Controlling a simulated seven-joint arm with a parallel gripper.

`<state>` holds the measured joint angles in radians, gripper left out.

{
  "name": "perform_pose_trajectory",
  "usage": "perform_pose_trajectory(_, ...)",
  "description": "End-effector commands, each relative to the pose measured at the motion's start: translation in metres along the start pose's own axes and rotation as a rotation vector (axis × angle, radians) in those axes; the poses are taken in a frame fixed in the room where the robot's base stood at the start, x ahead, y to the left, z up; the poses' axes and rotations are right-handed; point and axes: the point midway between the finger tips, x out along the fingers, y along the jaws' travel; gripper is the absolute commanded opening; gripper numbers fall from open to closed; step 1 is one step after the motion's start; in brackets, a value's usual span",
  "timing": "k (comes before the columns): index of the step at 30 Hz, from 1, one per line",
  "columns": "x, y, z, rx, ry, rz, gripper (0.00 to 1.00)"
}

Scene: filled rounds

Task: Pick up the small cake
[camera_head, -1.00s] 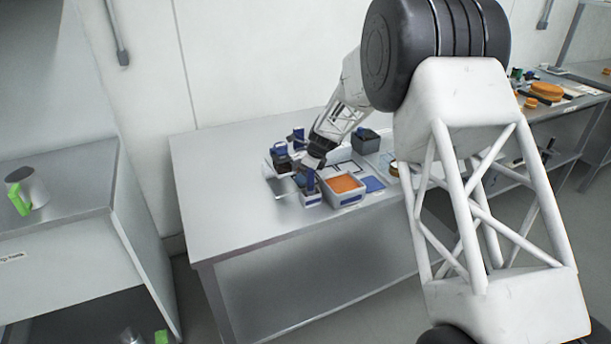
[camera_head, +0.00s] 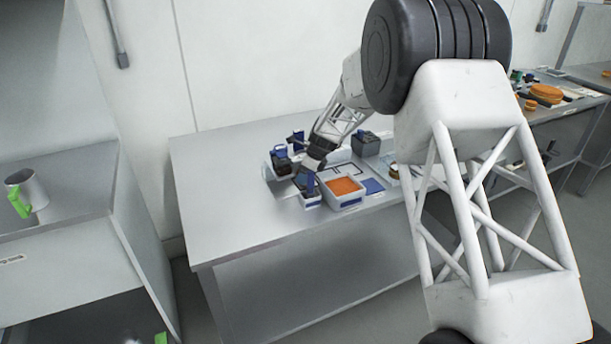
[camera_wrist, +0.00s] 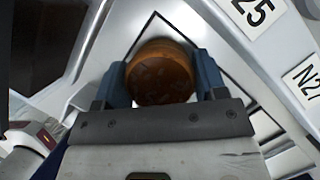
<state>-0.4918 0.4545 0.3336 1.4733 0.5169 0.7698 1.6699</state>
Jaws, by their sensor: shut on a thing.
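The small cake (camera_wrist: 160,72) is a round brown piece in the wrist view, between the two blue fingers of my gripper (camera_wrist: 162,80). The fingers touch it on both sides, and my gripper is shut on it. Under it is a pale surface with a dark angular outline. In the head view my gripper (camera_head: 307,182) is low over the left part of the metal table (camera_head: 235,215). The cake is hidden there behind the gripper.
A grey bin with orange contents (camera_head: 343,187) stands close to the right of my gripper. A blue square (camera_head: 372,186) lies beside it, and a dark grey box (camera_head: 365,144) stands behind. The table's front left is clear. A metal mug (camera_head: 30,190) stands on the left bench.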

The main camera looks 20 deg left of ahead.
Motion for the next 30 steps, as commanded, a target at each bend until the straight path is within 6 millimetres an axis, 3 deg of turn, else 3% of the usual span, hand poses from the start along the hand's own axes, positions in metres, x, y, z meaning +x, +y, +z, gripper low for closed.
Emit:
perform_pose_trajectory(8, -0.026, 0.0, 0.011, -0.002, 0.0, -0.002, 0.55)
perform_pose_trajectory(21, -0.105, 0.0, 0.044, -0.002, -0.002, -0.003, 0.55)
perform_pose_trajectory(30, -0.148, 0.0, 0.061, -0.001, 0.0, -0.001, 0.55)
